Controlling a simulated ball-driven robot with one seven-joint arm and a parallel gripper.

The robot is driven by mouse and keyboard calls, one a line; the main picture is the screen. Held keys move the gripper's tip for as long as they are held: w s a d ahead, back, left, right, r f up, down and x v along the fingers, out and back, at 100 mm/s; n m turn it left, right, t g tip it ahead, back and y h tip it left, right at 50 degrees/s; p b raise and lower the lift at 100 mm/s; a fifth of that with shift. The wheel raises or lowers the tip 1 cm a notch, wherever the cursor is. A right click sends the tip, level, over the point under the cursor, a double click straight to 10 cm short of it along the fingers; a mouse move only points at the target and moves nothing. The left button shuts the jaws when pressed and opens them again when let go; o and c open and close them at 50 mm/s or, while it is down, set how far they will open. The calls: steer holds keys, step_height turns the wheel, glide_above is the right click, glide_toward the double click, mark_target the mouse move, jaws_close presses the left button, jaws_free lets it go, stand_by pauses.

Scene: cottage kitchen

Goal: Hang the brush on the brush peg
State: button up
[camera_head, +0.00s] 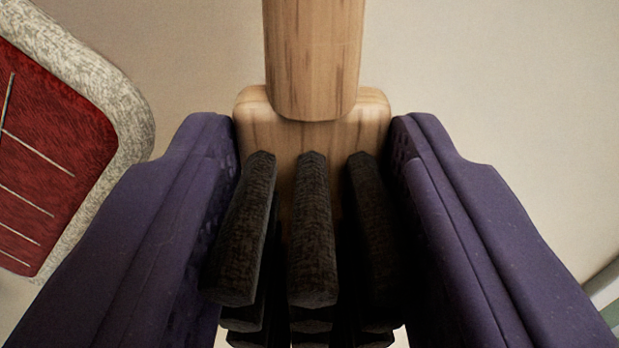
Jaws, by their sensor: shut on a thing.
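The brush (313,135) has a light wooden block with dark bristle tufts pointing toward the camera. Its wooden handle (313,50) runs up out of the top of the picture. My gripper (313,165) has purple fingers on both sides of the brush head and is shut on it. The far end of the handle is out of the frame. The brush peg is not in view.
A red panel with thin pale lines and a rough stone-like grey border (125,110) is at the left edge. A plain beige surface (480,80) fills the background. A pale greenish edge (605,295) shows at the lower right.

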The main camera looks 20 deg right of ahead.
steer(key=shift+w+d, duration=0.2)
steer(key=shift+w, duration=0.45)
steer(key=shift+w+f+b, duration=0.2)
steer(key=shift+f+b, duration=0.2)
steer(key=shift+w+d+f+b, duration=0.15)
steer(key=shift+w+f+b, duration=0.15)
steer(key=shift+b, duration=0.3)
steer(key=shift+r, duration=0.1)
steer(key=o, duration=1.2)
steer(key=shift+o, duration=0.2)
steer(key=b+v, duration=0.2)
steer(key=v, duration=0.5)
steer(key=shift+s, duration=0.35)
